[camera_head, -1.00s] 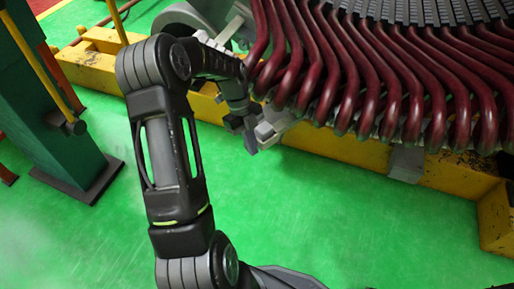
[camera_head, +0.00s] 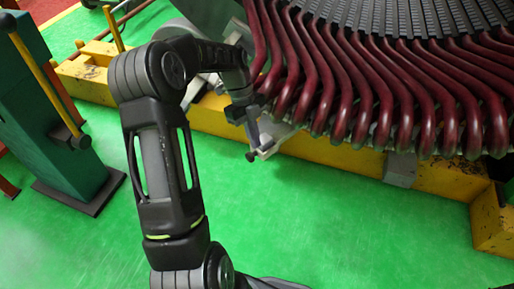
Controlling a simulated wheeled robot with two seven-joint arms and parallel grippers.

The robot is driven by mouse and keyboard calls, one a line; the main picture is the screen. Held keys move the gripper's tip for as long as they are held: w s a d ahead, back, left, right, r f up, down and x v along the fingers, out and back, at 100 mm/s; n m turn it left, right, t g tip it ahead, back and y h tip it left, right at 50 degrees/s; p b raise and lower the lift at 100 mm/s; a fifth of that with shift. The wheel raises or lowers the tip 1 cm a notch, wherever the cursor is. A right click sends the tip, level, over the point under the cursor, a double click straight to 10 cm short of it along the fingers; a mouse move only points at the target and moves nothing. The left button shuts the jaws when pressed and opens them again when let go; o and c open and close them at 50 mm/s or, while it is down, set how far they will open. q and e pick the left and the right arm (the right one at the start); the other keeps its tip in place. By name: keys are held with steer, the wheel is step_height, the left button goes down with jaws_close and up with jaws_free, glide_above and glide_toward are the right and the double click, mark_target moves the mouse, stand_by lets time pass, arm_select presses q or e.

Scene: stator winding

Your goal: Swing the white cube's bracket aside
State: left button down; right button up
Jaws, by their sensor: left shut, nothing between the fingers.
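My left gripper (camera_head: 254,144) is shut and points down at the light grey-white cube and its bracket (camera_head: 275,137). These sit just below the lower ends of the dark red coils, at the left end of the row. The fingertips look to be at the bracket's left side, but I cannot tell whether they touch it. My forearm and the gripper hide part of the bracket's mounting. A small dark knob (camera_head: 251,157) shows at the lower left of the cube. My right gripper is not in view.
The stator's dark red coils (camera_head: 345,85) fill the upper right, close to my gripper. A yellow beam (camera_head: 340,154) runs below them, with a grey block (camera_head: 401,168) on it. A green post (camera_head: 45,120) with a yellow bar stands at left.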

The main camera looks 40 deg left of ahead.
arm_select(q)
steer(key=shift+a+r, duration=0.15)
steer(key=shift+r, duration=0.35)
steer(key=d+f+t+y+b, duration=0.1)
steer(key=d+f+y+b, duration=0.1)
steer(key=d+y+b, duration=0.2)
steer(key=d+y, duration=0.3)
steer(key=shift+s+d+f, duration=0.2)
steer(key=shift+s+d, duration=0.15)
steer(key=shift+s, duration=0.05)
steer(key=shift+f+b, duration=0.15)
steer(key=shift+b, duration=0.15)
